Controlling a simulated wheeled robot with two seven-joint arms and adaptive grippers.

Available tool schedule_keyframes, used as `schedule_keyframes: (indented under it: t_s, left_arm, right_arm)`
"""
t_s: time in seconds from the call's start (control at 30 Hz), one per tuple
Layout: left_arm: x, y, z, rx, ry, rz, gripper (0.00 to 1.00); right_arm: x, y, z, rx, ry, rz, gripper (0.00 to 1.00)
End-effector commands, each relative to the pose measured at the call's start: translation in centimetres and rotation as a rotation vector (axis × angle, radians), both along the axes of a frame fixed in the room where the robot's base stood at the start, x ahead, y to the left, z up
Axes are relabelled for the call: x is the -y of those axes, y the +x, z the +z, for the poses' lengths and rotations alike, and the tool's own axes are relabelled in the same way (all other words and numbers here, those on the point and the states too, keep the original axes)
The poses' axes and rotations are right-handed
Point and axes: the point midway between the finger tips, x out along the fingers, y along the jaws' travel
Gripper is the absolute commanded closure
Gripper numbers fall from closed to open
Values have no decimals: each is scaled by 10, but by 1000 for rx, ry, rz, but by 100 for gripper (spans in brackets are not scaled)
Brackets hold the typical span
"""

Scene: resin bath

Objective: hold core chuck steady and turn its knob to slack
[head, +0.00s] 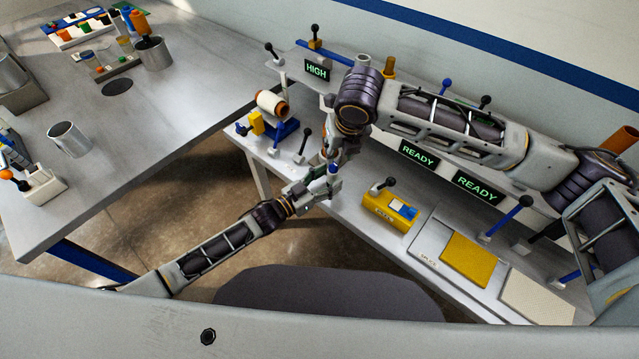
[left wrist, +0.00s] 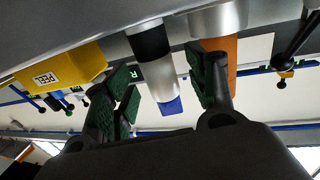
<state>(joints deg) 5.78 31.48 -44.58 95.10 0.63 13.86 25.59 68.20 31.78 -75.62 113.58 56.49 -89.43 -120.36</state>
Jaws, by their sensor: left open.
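My left gripper (head: 330,182) is open, low over the gap by the front edge of the long bench. In the left wrist view its green-padded fingers (left wrist: 165,90) stand apart. Between them in the picture is a pale cylinder with a black collar and blue end (left wrist: 158,75); I cannot tell whether they touch it. A small blue part (head: 333,168) shows by the gripper in the head view. My right gripper (head: 331,155) points down just above the left one; its fingers are too small and overlapped to read. I cannot make out the core chuck or its knob for certain.
A yellow PEEL box (head: 388,211) stands right of the grippers and shows in the left wrist view (left wrist: 60,72). An orange-and-white spool (head: 271,104) sits on a blue stand to the left. Several levers rise from the bench. An orange cylinder (left wrist: 229,55) is beside the left fingers.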

Motion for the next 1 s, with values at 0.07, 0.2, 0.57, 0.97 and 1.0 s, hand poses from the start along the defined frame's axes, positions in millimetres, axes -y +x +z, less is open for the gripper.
schedule_keyframes:
  t_s: [0.07, 0.2, 0.57, 0.97, 1.0]
  left_arm:
    - [5, 6, 1, 2, -1, 0, 43]
    - [12, 11, 1, 2, -1, 0, 43]
    - [15, 14, 0, 1, 1, 0, 43]
    - [15, 14, 0, 1, 1, 0, 86]
    - [15, 14, 0, 1, 1, 0, 91]
  right_arm:
    - [0, 0, 0, 0, 0, 0, 64]
    - [0, 0, 0, 0, 0, 0, 64]
    - [0, 0, 0, 0, 0, 0, 64]
    - [0, 0, 0, 0, 0, 0, 64]
    - [0, 0, 0, 0, 0, 0, 64]
